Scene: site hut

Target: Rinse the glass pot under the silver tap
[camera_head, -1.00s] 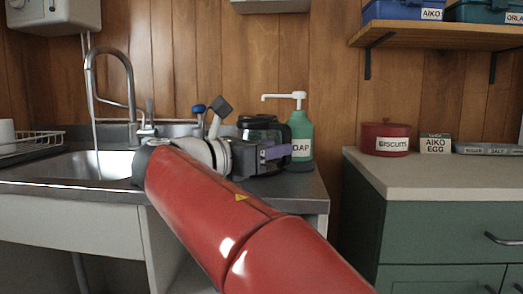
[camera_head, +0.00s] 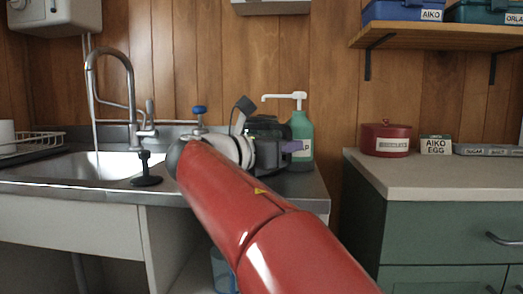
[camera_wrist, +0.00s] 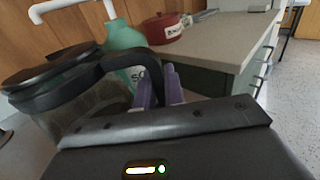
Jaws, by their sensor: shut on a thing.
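The silver tap (camera_head: 131,85) arches over the sink (camera_head: 75,165) at the left, and a thin pale stream runs down from its spout. My gripper (camera_head: 290,147) is over the counter to the right of the sink, in front of the soap bottle. In the wrist view the glass pot (camera_wrist: 92,112) has a black lid and a black looped handle (camera_wrist: 122,62). The purple fingers of my gripper (camera_wrist: 164,88) are shut on that handle. In the head view my wrist hides most of the pot. I cannot tell whether its base touches the counter.
A green soap bottle (camera_head: 301,130) with a white pump stands close behind the pot. A black stopper-like thing (camera_head: 146,172) stands by the sink's front right edge. A blue-topped valve (camera_head: 199,110) is behind my wrist. A red biscuit tin (camera_head: 386,139) stands on the right-hand worktop.

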